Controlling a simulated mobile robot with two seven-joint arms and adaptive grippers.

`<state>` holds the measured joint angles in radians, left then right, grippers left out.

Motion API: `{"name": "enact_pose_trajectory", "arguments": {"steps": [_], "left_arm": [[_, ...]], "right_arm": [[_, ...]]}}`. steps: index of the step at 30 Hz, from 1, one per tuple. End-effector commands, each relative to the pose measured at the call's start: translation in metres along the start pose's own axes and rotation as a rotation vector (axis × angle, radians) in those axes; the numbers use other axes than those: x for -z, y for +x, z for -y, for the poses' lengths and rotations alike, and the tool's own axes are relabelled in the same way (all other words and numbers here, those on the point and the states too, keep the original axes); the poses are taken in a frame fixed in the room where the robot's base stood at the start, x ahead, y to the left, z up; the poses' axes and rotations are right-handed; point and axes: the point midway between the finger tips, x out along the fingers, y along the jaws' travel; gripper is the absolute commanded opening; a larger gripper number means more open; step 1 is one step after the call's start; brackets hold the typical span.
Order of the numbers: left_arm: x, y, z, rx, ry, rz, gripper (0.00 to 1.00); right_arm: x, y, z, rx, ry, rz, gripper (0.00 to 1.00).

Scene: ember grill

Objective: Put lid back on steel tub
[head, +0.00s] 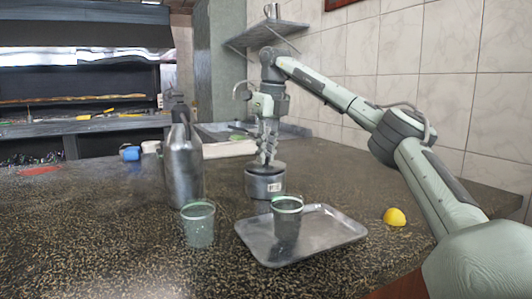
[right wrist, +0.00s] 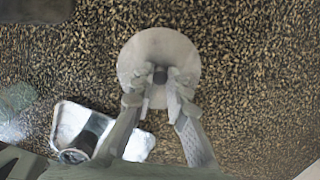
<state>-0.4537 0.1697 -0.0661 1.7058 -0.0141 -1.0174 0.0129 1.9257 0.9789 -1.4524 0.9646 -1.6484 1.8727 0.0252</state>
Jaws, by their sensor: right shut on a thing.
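The steel tub (head: 264,187) stands on the dark speckled counter behind the tray, with a small label on its front. The round lid (head: 279,168) is at the tub's top and looks about level; whether it is fully seated I cannot tell. My right gripper (head: 266,158) points straight down over the tub and is shut on the lid's knob. In the right wrist view the lid (right wrist: 140,52) is a pale disc with its dark knob (right wrist: 160,75) between the fingertips (right wrist: 160,77); the tub is hidden beneath it. My left gripper is not in view.
A metal tray (head: 325,232) holds a green-rimmed glass (head: 287,220). Another glass (head: 198,228) stands to its left. A tall steel bottle (head: 184,165) is left of the tub. A lemon (head: 394,217) lies right of the tray. The counter's front left is clear.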

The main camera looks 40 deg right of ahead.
Motion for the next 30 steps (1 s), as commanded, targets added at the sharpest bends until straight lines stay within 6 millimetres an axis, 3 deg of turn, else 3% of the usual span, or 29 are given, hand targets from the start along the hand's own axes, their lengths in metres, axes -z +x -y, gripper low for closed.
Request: {"name": "enact_pose_trajectory", "arguments": {"steps": [30], "left_arm": [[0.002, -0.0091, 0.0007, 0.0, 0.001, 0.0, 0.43]], "right_arm": [[-0.0003, -0.0003, 0.0, 0.0, 0.0, 0.0, 0.0]]}}
